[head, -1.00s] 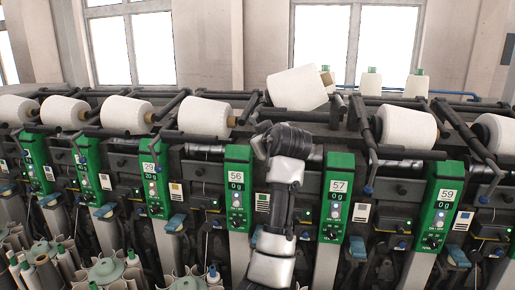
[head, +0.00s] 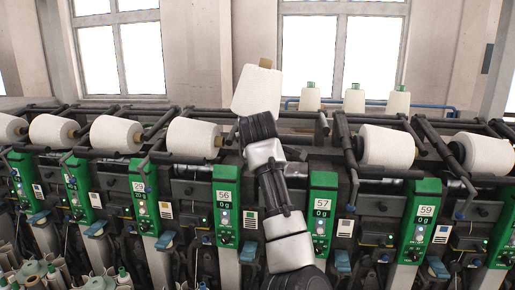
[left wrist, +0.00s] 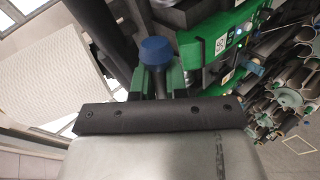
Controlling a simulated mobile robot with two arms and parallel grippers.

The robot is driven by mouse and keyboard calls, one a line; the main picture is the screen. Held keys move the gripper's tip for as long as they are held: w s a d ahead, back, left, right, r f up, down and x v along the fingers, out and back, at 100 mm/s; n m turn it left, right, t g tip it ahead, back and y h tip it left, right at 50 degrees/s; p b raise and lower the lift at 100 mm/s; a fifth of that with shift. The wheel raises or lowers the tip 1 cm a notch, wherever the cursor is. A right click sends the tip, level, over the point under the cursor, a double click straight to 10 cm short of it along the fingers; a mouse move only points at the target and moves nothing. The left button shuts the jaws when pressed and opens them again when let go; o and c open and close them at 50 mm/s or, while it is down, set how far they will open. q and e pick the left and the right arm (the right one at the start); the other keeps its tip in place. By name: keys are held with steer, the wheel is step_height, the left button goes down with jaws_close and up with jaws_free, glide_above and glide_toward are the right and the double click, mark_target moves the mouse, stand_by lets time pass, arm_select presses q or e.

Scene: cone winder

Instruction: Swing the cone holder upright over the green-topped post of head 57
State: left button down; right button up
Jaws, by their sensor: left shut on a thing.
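My left arm rises up the middle of the head view to its gripper (head: 258,127), whose fingers are hidden there. In the left wrist view the gripper (left wrist: 157,78) is shut on the blue knob (left wrist: 156,50) of the cone holder's dark handle. The raised white cone (head: 258,92) stands nearly upright with a slight tilt, its brown tube end on top; it fills the left of the wrist view (left wrist: 50,75). The head 57 panel (head: 322,205) is green. My right gripper is out of view.
White cones lie sideways along the rail, one to the left (head: 194,138) and one to the right (head: 387,147) of the raised cone. Dark holder arms (head: 343,135) stick up nearby. Panel 56 (head: 226,205) is left of my arm.

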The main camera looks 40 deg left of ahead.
arm_select(q)
steer(key=shift+r+n+h+p, duration=0.4)
steer(key=shift+r, duration=0.1)
stand_by(0.3)
steer(key=c, duration=1.2)
jaws_free()
